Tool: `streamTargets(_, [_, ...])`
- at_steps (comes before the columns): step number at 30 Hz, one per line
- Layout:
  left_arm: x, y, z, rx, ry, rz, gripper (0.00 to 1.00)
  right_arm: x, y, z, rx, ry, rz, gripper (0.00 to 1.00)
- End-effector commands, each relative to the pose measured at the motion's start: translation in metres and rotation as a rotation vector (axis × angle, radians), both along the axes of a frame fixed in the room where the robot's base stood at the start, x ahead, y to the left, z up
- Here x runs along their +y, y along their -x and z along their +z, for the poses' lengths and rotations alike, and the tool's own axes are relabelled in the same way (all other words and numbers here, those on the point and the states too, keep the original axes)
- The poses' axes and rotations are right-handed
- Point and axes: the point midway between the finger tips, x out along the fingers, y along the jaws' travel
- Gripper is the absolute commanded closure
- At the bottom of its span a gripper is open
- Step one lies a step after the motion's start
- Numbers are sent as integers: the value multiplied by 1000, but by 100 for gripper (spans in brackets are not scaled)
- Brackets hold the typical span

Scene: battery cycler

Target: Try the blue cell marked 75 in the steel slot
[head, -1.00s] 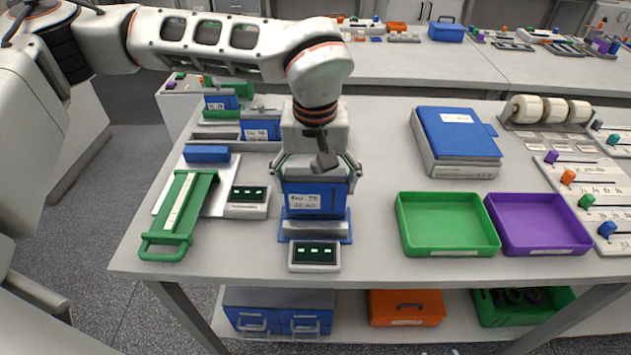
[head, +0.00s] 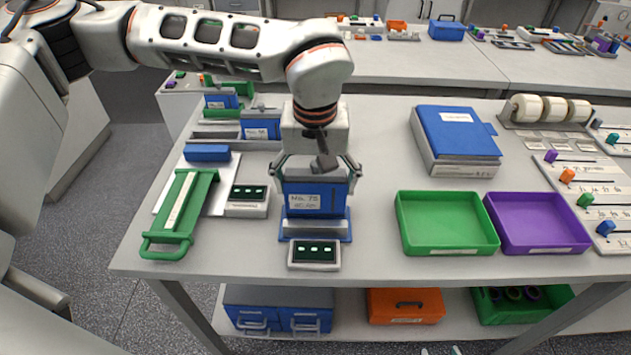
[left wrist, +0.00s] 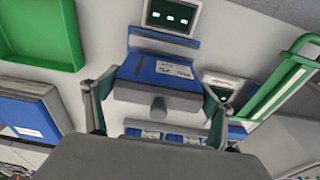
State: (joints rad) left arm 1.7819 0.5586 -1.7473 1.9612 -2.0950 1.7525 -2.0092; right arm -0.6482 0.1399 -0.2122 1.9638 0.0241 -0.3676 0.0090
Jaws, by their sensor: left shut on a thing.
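The blue cell marked 75 (head: 314,202) stands upright at the blue-based slot with a steel-grey front plate (head: 315,231), near the table's front edge. My left gripper (head: 315,178) is shut on the cell from above, one finger on each side. The left wrist view also shows the cell (left wrist: 160,72) between the fingers, close against the slot's grey bar (left wrist: 165,41). The cell's lower end is hidden, so I cannot tell how deep it sits. A display (head: 315,253) before the slot shows green marks. Two tips of my right gripper (head: 440,351) show apart at the bottom edge.
A green-handled frame (head: 178,215) and a second display unit (head: 247,200) stand to the left. Other blue cells (head: 260,125) stand in holders behind. A green tray (head: 447,223), a purple tray (head: 537,223) and a blue-topped box (head: 456,135) lie right. Table between is clear.

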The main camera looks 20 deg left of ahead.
Motion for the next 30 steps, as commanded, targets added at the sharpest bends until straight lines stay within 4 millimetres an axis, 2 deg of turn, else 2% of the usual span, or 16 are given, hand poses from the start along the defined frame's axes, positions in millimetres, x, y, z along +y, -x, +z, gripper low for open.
streamTargets(30, [0, -1, -7, -3, 1, 0, 60, 0, 2, -8, 6, 1, 1, 60])
